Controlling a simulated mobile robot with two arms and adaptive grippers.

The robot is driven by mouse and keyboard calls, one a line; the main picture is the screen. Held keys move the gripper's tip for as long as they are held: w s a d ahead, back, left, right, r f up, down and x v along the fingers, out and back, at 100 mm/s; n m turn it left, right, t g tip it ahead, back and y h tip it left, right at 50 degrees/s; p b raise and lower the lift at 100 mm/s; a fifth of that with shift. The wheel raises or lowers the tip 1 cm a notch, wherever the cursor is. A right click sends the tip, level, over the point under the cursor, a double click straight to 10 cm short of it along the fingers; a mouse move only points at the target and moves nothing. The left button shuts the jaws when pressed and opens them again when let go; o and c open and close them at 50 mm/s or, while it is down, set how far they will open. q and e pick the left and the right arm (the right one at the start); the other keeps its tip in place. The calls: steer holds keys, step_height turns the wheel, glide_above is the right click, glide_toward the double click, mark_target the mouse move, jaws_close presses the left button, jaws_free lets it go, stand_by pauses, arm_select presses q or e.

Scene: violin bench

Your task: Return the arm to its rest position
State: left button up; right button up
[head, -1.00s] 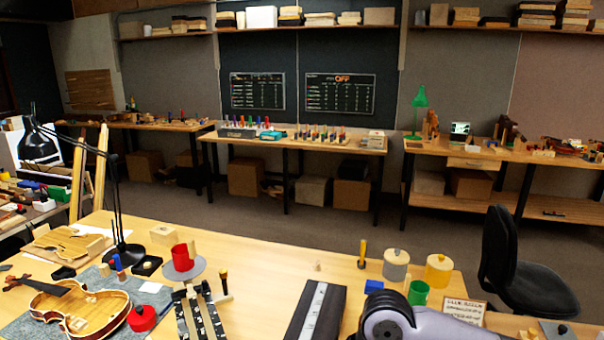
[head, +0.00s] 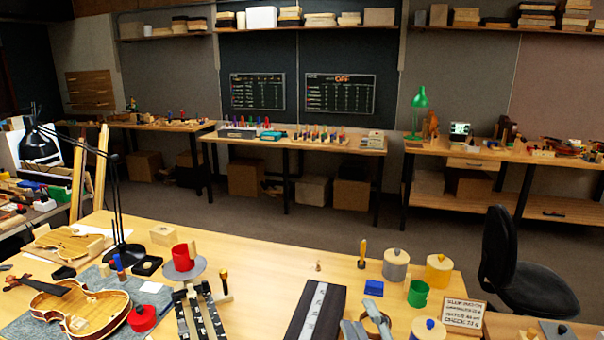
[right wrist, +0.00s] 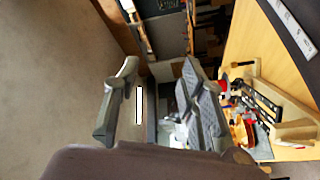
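My right gripper (head: 367,326) shows at the bottom edge of the head view, over the near edge of the workbench (head: 300,255). In the right wrist view its two fingers (right wrist: 160,95) stand wide apart with nothing held between them. Bare floor and distant benches show behind the fingers there. The rest of my right arm is out of the head view. My left gripper is not in view.
A violin (head: 75,308) lies at left. A black chair (head: 525,270) stands at right.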

steer(key=s+d+f+m+g+h, duration=0.2)
steer(key=s+d+f+m+g, duration=0.2)
steer(key=f, duration=0.4)
steer(key=s+d+f+m+g+h, duration=0.2)
steer(key=s+d+f+m+g, duration=0.15)
steer(key=f, duration=0.45)
steer(key=s+d+f+m+g, duration=0.1)
steer(key=s+f+m+g, duration=0.3)
steer(key=s, duration=0.4)
steer(key=s+d+f+m+g, duration=0.25)
steer(key=s+f, duration=0.35)
steer(key=s, duration=0.3)
step_height(320, 180, down, 30)
steer(key=a+n+g+b, duration=0.1)
steer(key=g+b, duration=0.1)
steer(key=b, duration=0.3)
steer(key=s+d+f+b, duration=0.1)
steer(key=s+f+b, duration=0.1)
steer(key=s+f, duration=0.7)
steer(key=s+d+f+g+b, duration=0.1)
steer(key=s+d+f+b, duration=0.1)
steer(key=s+f, duration=0.7)
step_height(320, 180, down, 4)
steer(key=shift+f+b, duration=0.1)
steer(key=shift+b, duration=0.4)
